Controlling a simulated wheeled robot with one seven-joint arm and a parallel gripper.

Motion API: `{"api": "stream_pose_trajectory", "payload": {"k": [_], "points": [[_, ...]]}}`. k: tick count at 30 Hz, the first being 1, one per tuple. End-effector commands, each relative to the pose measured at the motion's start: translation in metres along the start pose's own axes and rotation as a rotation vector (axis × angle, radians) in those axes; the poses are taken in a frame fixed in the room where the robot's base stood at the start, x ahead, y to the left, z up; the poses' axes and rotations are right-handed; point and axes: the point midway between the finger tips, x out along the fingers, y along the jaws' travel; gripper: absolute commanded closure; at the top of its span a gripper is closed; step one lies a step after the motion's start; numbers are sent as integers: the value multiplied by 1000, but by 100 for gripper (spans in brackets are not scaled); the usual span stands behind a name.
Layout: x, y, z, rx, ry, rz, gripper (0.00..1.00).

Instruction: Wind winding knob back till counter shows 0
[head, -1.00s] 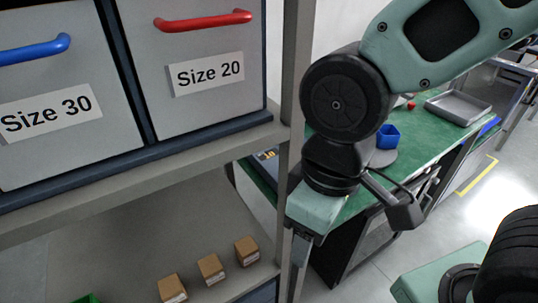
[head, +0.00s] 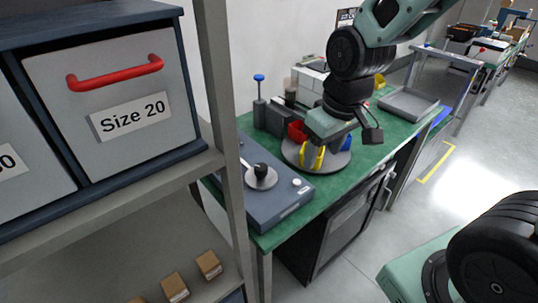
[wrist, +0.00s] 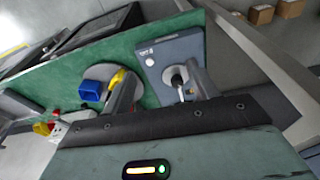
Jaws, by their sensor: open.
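The winding knob (head: 262,171) is black and sits on a pale round disc on top of a blue-grey box (head: 283,205) at the bench's near end. Small dark markings (wrist: 148,52) show on the box top there, but I cannot read any counter figure.
A grey round turntable (head: 340,161) with red (head: 297,131), yellow and blue (head: 346,143) bins is under my gripper. A blue-topped post (head: 259,88) stands behind the box. A shelf upright (head: 222,120) is close on the left. A grey tray (head: 408,104) lies farther along the green bench.

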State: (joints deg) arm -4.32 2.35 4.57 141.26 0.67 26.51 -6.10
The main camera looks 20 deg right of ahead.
Motion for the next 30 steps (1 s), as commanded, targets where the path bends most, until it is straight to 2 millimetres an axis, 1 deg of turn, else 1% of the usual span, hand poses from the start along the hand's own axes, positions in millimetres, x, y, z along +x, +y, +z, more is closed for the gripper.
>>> {"api": "stream_pose_trajectory", "payload": {"k": [1, 3, 7, 11, 15, 18, 21, 24, 28, 30], "points": [[-3, 16, -15, -13, -3, 10, 41], [-2, 27, -34, -74, -11, 17, 41], [4, 32, -69, -235, -40, 13, 41], [10, 24, -108, -443, -77, -9, 41], [21, 6, -153, -711, -121, -51, 41], [28, -5, -179, -879, -144, -83, 41], [32, -13, -194, -990, -159, -107, 41], [34, -17, -201, -1044, -165, -119, 41], [42, -18, -201, -1057, -168, -123, 41], [51, -18, -199, -1056, -169, -124, 41]]}}
